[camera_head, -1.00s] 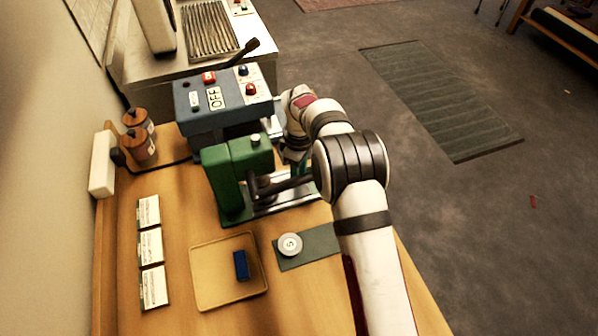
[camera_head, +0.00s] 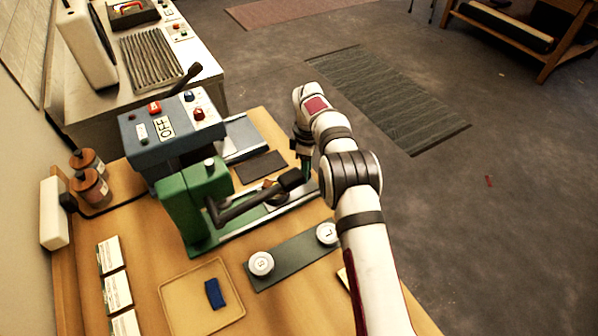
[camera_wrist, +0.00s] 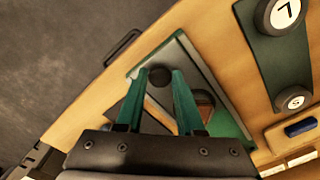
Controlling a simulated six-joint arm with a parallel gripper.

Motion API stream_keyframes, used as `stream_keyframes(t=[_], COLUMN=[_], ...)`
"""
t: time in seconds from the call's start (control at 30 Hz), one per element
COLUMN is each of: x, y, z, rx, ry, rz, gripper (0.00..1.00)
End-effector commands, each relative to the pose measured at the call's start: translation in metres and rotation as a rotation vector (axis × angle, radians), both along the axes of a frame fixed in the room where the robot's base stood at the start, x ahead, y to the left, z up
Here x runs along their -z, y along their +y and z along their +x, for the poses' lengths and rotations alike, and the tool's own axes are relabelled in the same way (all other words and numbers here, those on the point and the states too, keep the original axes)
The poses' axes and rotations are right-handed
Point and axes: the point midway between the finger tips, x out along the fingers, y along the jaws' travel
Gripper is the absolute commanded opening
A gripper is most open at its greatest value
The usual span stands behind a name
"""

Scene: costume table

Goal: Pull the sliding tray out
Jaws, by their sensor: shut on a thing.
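The green press (camera_head: 190,205) stands on the table with a metal rail base reaching to the right. The sliding tray (camera_wrist: 190,60) shows in the wrist view as a grey strip, with a dark round knob (camera_wrist: 160,76) near its outer end. My gripper (camera_head: 305,165) is low at the right end of the press base. In the wrist view my gripper (camera_wrist: 158,85) has its two teal fingers on either side of the knob, shut on it. My arm hides the tray's far right end.
A blue-grey box marked OFF (camera_head: 165,130) stands behind the press. In front are a dark strip (camera_head: 290,262) with two round badges and a shallow wooden tray (camera_head: 175,305) with a blue block (camera_head: 215,293). Cards (camera_head: 117,290) lie at left. Open floor is to the right.

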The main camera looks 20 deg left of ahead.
Motion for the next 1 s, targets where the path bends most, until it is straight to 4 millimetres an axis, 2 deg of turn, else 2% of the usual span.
stream_keyframes(t=[0.17,0.2,0.33,0.63,0.73,0.87,1.0], x=[-0.001,-0.001,-0.001,-0.002,-0.012,-0.044,-0.092], y=[-0.005,-0.005,-0.004,-0.003,-0.003,-0.002,-0.002], z=[0.005,0.006,0.005,0.003,0.004,0.004,0.004], rx=[-0.002,-0.002,-0.002,-0.001,-0.001,0.0,-0.001], ry=[-0.016,-0.017,-0.015,-0.01,-0.012,-0.015,-0.017], rz=[-0.007,-0.007,-0.006,-0.005,-0.004,-0.003,-0.002], gripper=[0.0,0.44,0.67,0.67,0.67,0.67,0.67])
